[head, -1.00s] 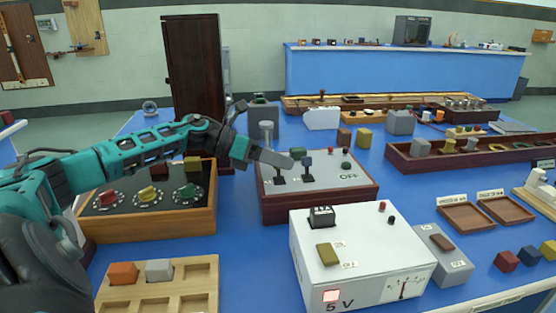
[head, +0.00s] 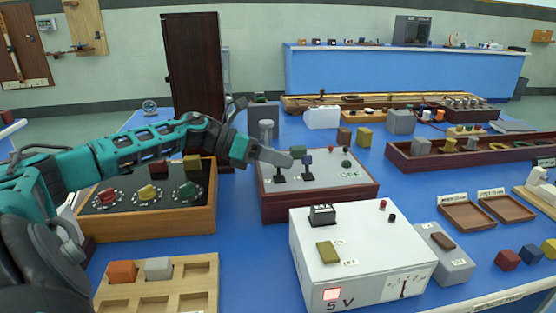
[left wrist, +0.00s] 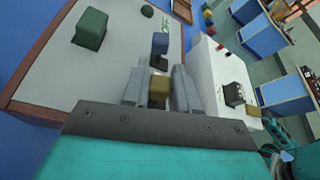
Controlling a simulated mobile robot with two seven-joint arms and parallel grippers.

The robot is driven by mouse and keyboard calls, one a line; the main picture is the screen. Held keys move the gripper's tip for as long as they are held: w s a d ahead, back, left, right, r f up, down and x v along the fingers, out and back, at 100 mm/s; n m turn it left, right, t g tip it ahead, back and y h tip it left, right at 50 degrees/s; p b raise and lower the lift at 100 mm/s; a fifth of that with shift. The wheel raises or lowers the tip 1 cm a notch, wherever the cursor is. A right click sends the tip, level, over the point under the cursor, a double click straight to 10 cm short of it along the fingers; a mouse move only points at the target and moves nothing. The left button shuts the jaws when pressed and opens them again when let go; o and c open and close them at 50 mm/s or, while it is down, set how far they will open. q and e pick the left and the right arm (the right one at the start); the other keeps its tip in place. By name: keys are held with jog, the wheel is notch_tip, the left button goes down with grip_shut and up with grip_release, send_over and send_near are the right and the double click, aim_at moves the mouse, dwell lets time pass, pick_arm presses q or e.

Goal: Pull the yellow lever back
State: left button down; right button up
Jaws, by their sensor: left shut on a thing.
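The yellow lever (left wrist: 159,88) shows its knob between the two fingers in the left wrist view. My left gripper (left wrist: 159,85) is shut on that knob. In the head view my left gripper (head: 287,160) is over the grey-topped wooden lever box (head: 340,186). There its fingers hide the yellow knob, and a dark lever base shows below them. The blue lever (head: 308,160) stands just right of the fingertips, and it also shows ahead of the fingers in the left wrist view (left wrist: 160,43). My right gripper is not in view.
A green knob (head: 298,151) is close behind the fingertips. A dial box (head: 150,222) stands to the left, under my forearm. A white power supply box (head: 360,250) stands in front.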

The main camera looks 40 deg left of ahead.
pick_arm(q)
jog(key=shift+s+d+m, duration=0.2)
jog(key=shift+m, duration=0.2)
jog(key=shift+s+d+r+m+t+y, duration=0.1)
jog(key=shift+s+d+m+t+y, duration=0.05)
jog(key=shift+m+t+y, duration=0.2)
jog(key=d+m+y+p, duration=0.1)
jog(key=p, duration=0.4)
jog(key=shift+s+r+m+t, duration=0.35)
jog(key=shift+s+r, duration=0.05)
jog(key=shift+d+m+p, duration=0.15)
jog(key=shift+m+p, duration=0.15)
jog(key=shift+p, duration=0.3)
jog(key=shift+s+d+f+m+y+p, duration=0.1)
jog(key=shift+s+d+m+y+p, duration=0.05)
jog(key=shift+m+y+p, duration=0.2)
jog(key=shift+s+d+f+m+t+y+p, duration=0.3)
jog(key=shift+d+f+m+t+y+p, duration=0.1)
jog(key=shift+m+t+p, duration=0.35)
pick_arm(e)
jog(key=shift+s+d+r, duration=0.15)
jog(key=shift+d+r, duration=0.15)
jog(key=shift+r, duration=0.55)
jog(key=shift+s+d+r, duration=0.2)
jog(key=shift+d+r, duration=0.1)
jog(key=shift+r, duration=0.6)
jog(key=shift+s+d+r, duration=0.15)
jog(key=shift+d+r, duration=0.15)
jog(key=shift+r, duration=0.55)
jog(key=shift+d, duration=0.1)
